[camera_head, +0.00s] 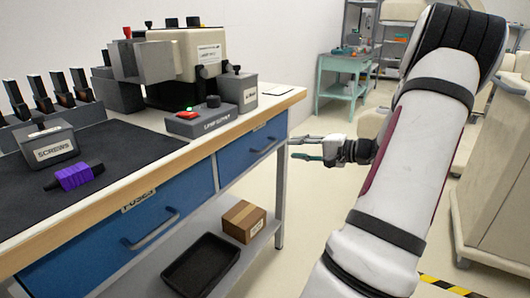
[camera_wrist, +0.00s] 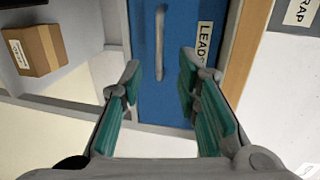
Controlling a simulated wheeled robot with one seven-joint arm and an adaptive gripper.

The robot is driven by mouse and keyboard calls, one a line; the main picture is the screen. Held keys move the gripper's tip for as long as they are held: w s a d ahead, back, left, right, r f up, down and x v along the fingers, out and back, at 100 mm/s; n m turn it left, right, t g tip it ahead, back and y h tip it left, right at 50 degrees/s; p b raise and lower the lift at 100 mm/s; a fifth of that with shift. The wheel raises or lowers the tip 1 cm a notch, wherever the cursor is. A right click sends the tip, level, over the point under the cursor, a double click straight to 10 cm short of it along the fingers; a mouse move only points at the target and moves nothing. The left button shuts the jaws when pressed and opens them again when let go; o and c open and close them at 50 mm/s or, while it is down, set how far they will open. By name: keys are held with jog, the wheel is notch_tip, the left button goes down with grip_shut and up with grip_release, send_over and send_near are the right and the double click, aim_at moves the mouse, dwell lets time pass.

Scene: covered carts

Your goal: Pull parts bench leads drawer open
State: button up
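The leads drawer (camera_head: 233,158) is the right-hand blue drawer under the bench top in the head view; its front looks flush with the bench. In the wrist view, the blue leads drawer front (camera_wrist: 180,98) carries a white LEADS label (camera_wrist: 204,42) and a grey bar handle (camera_wrist: 159,40). My gripper (camera_head: 291,148) is to the right of the drawer, apart from it, with its fingers toward the bench. In the wrist view, my gripper (camera_wrist: 158,70) is open and empty, its green-padded fingertips on either side of the handle's line. The handle is not between the pads.
The bench's wooden edge (camera_head: 150,180) runs above the drawers. A blue fuses drawer (camera_head: 110,240) is at left. A cardboard box (camera_head: 242,221) and black tray (camera_head: 201,264) sit on the lower shelf. A beige cart (camera_head: 495,190) stands at right. The floor before the drawer looks clear.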

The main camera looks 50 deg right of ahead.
aim_at(269, 147)
jog(key=b+x, duration=0.3)
jog(key=x, duration=0.8)
jog(key=shift+w, duration=0.15)
grip_shut()
